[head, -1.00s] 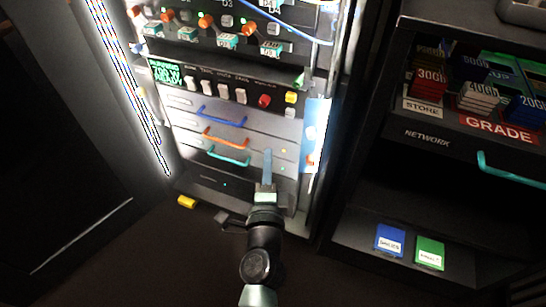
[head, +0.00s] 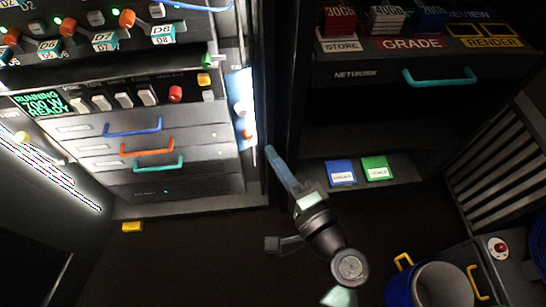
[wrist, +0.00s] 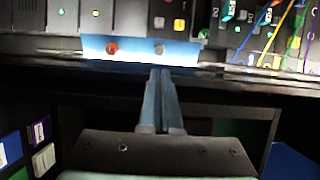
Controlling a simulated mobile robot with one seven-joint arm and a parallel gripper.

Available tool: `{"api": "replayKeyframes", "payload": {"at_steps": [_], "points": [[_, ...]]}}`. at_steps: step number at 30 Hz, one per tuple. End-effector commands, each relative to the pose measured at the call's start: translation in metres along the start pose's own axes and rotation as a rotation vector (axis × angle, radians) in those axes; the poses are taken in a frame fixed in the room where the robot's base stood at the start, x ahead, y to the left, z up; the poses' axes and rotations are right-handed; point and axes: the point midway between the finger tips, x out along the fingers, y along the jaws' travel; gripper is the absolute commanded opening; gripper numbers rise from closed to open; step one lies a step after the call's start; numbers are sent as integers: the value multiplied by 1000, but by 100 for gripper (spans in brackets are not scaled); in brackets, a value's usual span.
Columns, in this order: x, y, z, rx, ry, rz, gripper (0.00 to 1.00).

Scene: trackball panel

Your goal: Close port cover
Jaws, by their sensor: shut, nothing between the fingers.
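A light blue panel (head: 241,88) with a white knob and an orange-red knob is upright on the right edge of the rack. In the wrist view the same panel (wrist: 183,54) lies beyond the fingertips, with a red knob and a grey knob on it. I cannot tell for sure which part is the port cover. My gripper (head: 270,152) is shut and empty, with its blue fingers pointing up and left, below and right of the panel in the head view. In the wrist view my gripper (wrist: 161,74) has its fingertips just short of the panel's edge, apparently not touching.
Blue, orange and teal drawer handles (head: 147,147) stick out left of the panel. A dark cabinet (head: 365,110) stands to the right, with a blue card (head: 341,173) and a green card (head: 377,168) on its low shelf.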

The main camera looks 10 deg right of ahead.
Motion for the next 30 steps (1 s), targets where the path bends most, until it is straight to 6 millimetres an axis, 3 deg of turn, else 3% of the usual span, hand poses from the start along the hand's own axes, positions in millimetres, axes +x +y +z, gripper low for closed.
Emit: {"api": "replayKeyframes", "payload": {"at_steps": [6, 13, 19, 30], "points": [[50, 0, 1, 0, -4, -2, 0], [88, 1, 1, 0, -2, 0, 0], [101, 0, 1, 0, -1, 0, 0], [102, 0, 1, 1, 1, 1, 0]]}}
